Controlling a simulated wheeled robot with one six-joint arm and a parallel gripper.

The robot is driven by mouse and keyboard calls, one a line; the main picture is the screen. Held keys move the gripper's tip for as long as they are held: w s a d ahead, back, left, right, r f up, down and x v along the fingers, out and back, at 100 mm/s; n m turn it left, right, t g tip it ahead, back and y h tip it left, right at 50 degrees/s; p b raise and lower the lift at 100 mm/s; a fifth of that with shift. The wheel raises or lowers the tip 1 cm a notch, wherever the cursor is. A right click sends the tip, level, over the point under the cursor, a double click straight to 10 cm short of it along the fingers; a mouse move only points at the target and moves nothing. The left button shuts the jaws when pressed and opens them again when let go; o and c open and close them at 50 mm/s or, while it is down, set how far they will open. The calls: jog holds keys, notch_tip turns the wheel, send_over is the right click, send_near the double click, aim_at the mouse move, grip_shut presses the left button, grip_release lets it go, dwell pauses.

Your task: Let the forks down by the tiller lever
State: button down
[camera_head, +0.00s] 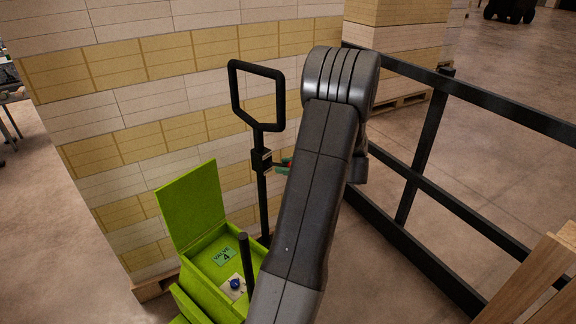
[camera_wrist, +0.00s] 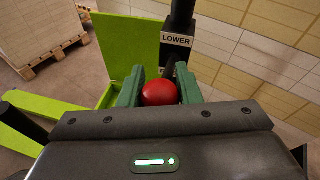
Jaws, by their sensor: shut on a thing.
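A black tiller with a loop handle (camera_head: 258,92) stands upright over the lime-green pallet truck body. A small black block on its post carries the lever; in the wrist view the post (camera_wrist: 181,20) bears a white label reading LOWER (camera_wrist: 176,40). The lever's red knob (camera_wrist: 160,93) sits between the green fingers of my gripper (camera_wrist: 160,88), which is shut on it. In the head view my arm hides most of my gripper (camera_head: 285,166); only a bit of green finger and red knob show. A green fork (camera_wrist: 25,128) shows at the left of the wrist view.
An open green box (camera_head: 212,262) on the truck has a raised lid, a VALVE 4 label (camera_head: 224,256) and a blue knob (camera_head: 235,284). A tall stack of reams (camera_head: 130,110) stands close behind. A black rail (camera_head: 430,150) runs along the right.

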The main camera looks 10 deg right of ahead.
jog(key=shift+r, duration=0.1)
jog(key=c, duration=1.1)
grip_release()
jog(key=shift+o, duration=0.2)
jog(key=v, duration=1.3)
jog(key=shift+s+d+b, duration=0.2)
jog(key=shift+d+b, duration=0.1)
jog(key=shift+b, duration=0.05)
jog(key=shift+a, duration=0.1)
jog(key=x, duration=1.3)
jog(key=shift+w+a+p, duration=0.25)
jog(key=shift+a+p, duration=0.05)
jog(key=shift+p, duration=0.05)
jog(key=shift+s+d+f+b, duration=0.15)
jog(key=shift+d+f+b, duration=0.05)
jog(key=shift+f+b, duration=0.25)
